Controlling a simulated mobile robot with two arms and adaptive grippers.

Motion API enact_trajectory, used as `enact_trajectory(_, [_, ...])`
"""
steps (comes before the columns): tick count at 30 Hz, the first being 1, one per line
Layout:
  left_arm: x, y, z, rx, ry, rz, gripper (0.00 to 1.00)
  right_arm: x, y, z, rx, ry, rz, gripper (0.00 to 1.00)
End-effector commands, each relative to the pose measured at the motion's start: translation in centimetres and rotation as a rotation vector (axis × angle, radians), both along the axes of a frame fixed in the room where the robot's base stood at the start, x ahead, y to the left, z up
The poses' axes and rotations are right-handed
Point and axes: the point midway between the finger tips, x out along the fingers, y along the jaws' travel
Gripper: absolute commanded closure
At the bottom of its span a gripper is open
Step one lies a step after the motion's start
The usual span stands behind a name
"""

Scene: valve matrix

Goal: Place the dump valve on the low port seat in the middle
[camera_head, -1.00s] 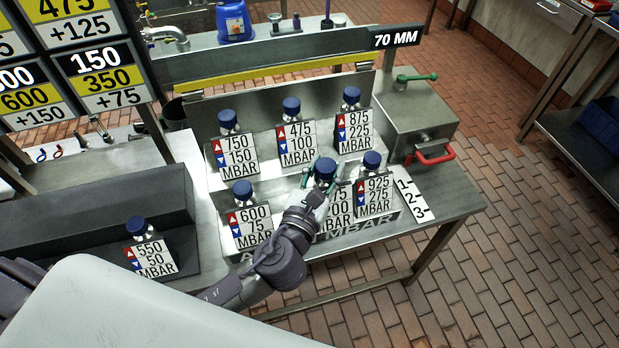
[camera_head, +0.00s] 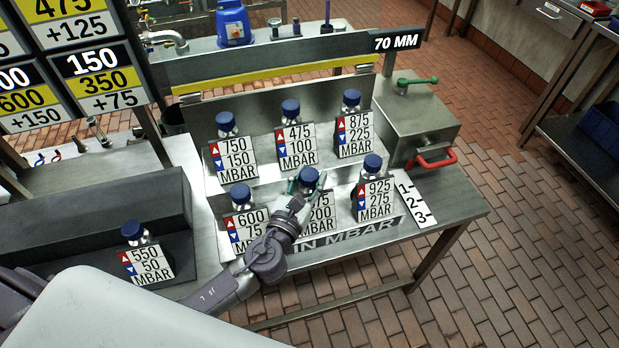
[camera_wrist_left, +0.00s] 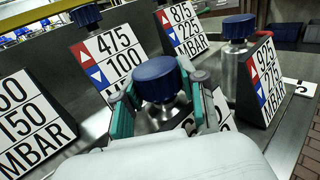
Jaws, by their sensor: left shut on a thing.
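My left gripper (camera_head: 306,184) is shut on a blue-capped silver valve (camera_head: 309,175) at the middle of the low row. Its plate (camera_head: 321,212) reads "75", "200", "MBAR", with the start of the top line hidden by my gripper. In the left wrist view, the held valve's blue cap (camera_wrist_left: 157,79) sits between the green fingers (camera_wrist_left: 160,108), upright or nearly so. Its base and the low middle port seat are hidden, so I cannot tell whether it touches the seat. No valve is marked as the dump valve. My right gripper is out of view.
The 600/75 valve (camera_head: 241,194) and 925/275 valve (camera_head: 371,166) flank it closely. Three valves stand on the upper step, including 475/100 (camera_head: 291,108). The 550/50 valve (camera_head: 133,232) stands on a dark ledge. A steel box with red handle (camera_head: 433,160) is at right.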

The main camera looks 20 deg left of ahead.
Motion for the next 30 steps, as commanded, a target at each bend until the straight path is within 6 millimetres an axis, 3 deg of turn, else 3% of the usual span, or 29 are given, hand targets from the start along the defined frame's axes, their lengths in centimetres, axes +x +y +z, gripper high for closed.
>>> enact_trajectory(3, [0.0,0.0,-0.3,0.0,-0.003,0.0,1.0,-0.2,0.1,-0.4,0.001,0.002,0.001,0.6])
enact_trajectory(4, [0.0,0.0,-0.3,0.001,0.0,0.0,0.54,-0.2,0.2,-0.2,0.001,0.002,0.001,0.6])
enact_trajectory(8, [0.0,0.0,-0.3,0.001,0.0,0.0,0.34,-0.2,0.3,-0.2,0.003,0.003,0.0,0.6])
enact_trajectory(19, [-0.1,0.0,0.2,0.0,0.001,0.0,0.34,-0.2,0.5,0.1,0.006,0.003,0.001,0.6])
enact_trajectory(23, [-1.9,0.1,-0.2,0.001,0.002,-0.001,0.34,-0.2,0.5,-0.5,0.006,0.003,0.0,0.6])
enact_trajectory(30, [-7.2,0.5,-0.4,0.001,0.003,-0.001,0.34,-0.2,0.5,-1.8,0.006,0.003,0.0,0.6])
